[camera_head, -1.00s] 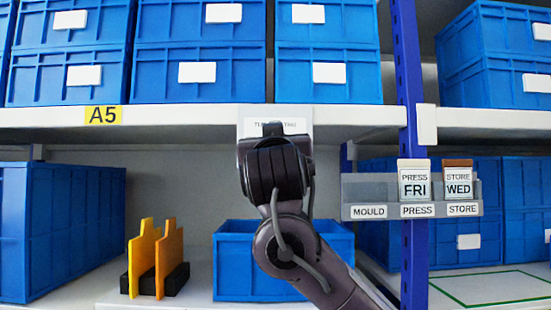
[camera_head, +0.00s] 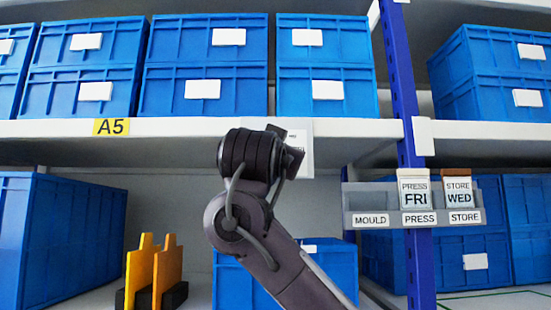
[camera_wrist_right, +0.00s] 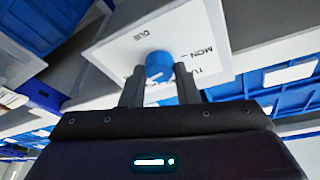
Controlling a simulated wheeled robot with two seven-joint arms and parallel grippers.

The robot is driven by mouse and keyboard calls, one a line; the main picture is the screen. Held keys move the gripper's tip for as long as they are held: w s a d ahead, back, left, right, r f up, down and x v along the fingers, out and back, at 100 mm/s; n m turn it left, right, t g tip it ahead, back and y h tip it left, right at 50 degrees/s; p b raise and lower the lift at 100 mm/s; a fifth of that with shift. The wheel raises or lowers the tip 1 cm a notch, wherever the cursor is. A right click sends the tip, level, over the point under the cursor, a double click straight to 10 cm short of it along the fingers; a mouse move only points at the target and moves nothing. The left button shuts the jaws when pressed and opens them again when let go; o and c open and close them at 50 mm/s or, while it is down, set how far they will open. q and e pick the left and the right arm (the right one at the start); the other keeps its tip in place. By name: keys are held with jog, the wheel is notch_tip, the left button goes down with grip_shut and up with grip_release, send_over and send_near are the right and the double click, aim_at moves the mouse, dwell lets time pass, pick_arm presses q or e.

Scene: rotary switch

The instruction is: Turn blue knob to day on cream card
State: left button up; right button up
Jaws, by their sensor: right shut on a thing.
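The blue knob (camera_wrist_right: 158,66) sits on a white dial panel (camera_wrist_right: 115,50) printed with DUE, MON and partly hidden words. My right gripper (camera_wrist_right: 159,79) is shut on the knob, one finger on each side. A pale mark shows on the knob, but I cannot tell which word it points to. In the head view the panel (camera_head: 304,166) hangs at the shelf edge, mostly behind my right wrist, which also hides the knob and fingers. My left gripper is not in view.
The cards stand in a grey rack (camera_head: 358,196) labelled MOULD, PRESS and STORE, in front of a blue post (camera_head: 398,80). Blue bins (camera_head: 205,55) fill the upper shelf. Yellow plates (camera_head: 141,270) in a black holder stand on the lower shelf, left of a blue bin.

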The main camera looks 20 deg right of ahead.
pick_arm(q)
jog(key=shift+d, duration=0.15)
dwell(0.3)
pick_arm(e)
jog(key=o, duration=1)
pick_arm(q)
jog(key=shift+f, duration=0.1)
pick_arm(e)
jog(key=shift+s, duration=0.1)
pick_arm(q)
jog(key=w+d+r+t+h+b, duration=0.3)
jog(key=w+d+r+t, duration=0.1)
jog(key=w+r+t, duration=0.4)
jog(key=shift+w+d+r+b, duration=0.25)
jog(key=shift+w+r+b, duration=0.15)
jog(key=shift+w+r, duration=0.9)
pick_arm(e)
jog(key=shift+v, duration=3.8)
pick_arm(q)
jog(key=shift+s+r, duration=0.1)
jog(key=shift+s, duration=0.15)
pick_arm(e)
jog(key=shift+a+f, duration=0.1)
